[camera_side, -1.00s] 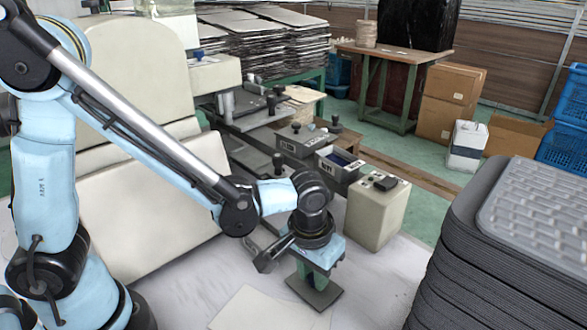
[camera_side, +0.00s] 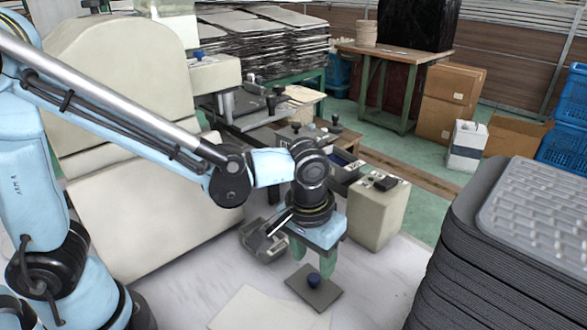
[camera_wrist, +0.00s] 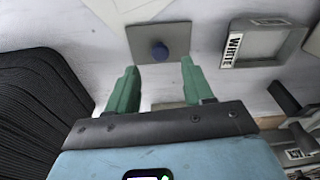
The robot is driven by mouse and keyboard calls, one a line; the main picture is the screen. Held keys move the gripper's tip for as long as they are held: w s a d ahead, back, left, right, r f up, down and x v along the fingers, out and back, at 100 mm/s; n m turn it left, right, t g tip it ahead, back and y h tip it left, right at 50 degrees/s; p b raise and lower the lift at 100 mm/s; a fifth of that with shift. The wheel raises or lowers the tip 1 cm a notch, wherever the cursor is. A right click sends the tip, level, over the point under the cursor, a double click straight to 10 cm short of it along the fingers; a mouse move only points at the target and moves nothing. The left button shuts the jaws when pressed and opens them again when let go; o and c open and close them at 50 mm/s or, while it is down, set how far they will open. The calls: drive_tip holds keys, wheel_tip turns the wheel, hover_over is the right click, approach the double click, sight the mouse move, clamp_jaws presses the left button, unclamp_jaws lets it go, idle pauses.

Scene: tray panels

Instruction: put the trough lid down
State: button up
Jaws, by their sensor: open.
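The trough lid (camera_side: 328,294) is a flat grey plate with a round blue knob. It lies flat on the pale table, and also shows in the wrist view (camera_wrist: 176,34). My gripper (camera_side: 313,258) is above it with its green fingers apart and empty. In the wrist view my gripper's fingertips (camera_wrist: 159,66) show with the lid just beyond them and the knob roughly between them in the picture. An uncovered grey trough labelled WHITE (camera_wrist: 260,63) stands to the right of the lid in the wrist view.
A cream box (camera_side: 376,215) stands behind my gripper. More troughs with knobbed lids stand beyond. A tall stack of dark trays (camera_side: 480,260) rises at the right. A pale sheet (camera_side: 262,310) lies on the table left of the lid.

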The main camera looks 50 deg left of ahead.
wheel_tip(320, 180, up, 7)
drive_tip(key=s+a+t, duration=0.1)
drive_tip(key=a+t, duration=0.2)
drive_tip(key=a, duration=0.4)
drive_tip(key=s+a+m+t, duration=0.1)
drive_tip(key=s+a+t, duration=0.1)
drive_tip(key=a, duration=0.6)
drive_tip(key=shift+t, duration=0.4)
